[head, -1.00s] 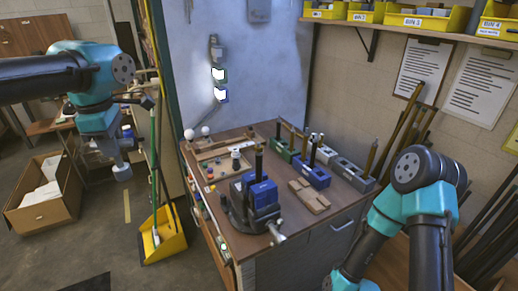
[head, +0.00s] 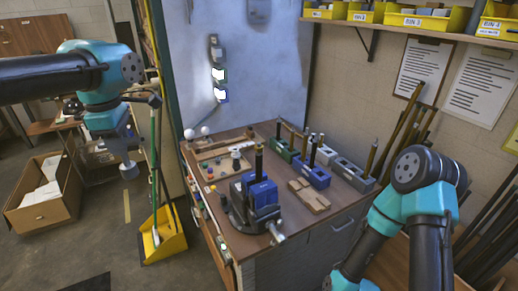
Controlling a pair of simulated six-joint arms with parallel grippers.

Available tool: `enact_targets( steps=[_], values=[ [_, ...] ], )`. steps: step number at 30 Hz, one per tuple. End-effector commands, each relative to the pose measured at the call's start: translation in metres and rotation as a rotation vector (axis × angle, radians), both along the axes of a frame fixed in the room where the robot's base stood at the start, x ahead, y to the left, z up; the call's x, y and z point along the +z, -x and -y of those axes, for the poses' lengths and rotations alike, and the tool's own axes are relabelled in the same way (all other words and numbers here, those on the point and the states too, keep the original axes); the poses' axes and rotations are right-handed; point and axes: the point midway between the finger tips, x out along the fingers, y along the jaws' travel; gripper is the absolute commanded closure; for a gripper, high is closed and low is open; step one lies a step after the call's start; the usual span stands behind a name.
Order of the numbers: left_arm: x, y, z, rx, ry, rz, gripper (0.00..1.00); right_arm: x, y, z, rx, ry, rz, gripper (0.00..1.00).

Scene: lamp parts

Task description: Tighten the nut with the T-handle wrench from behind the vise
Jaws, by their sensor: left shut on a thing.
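My left gripper (head: 125,149) hangs at the left, well away from the bench and over the floor. It is shut, and a light grey end (head: 128,171) shows below it. This looks like part of the T-handle wrench, but the arm hides most of the held thing. The vise (head: 258,196) with blue jaws sits at the front of the bench. A dark upright rod (head: 258,166) stands at the vise. The nut is too small to make out. My right gripper is out of view; only its arm shows at the right.
The wooden bench top (head: 236,143) carries a green block (head: 284,149), a blue block (head: 313,175) and a grey block (head: 352,174) behind and right of the vise. A wooden piece (head: 309,195) lies right of the vise. A yellow dustpan (head: 163,240) and green broom stand left of the bench.

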Motion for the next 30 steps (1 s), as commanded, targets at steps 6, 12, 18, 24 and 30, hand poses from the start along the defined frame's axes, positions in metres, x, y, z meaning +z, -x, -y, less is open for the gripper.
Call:
enact_targets(
  steps=[6, 12, 18, 24, 30],
  values=[
    [0.0, -0.002, 0.003, 0.0, 0.0, 0.0, 1.0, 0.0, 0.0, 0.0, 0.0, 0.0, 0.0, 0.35],
    [0.0, -0.003, 0.006, 0.001, 0.0, 0.0, 1.0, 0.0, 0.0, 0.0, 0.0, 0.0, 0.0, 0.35],
    [0.0, -0.005, 0.008, 0.0, 0.0, 0.0, 1.0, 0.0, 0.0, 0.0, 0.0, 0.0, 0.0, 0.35],
    [0.0, -0.006, 0.011, 0.0, 0.0, 0.0, 1.0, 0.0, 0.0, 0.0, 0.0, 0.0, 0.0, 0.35],
    [0.0, -0.008, 0.014, -0.001, 0.0, 0.0, 1.0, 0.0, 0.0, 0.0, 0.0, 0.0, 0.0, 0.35]
  ],
)
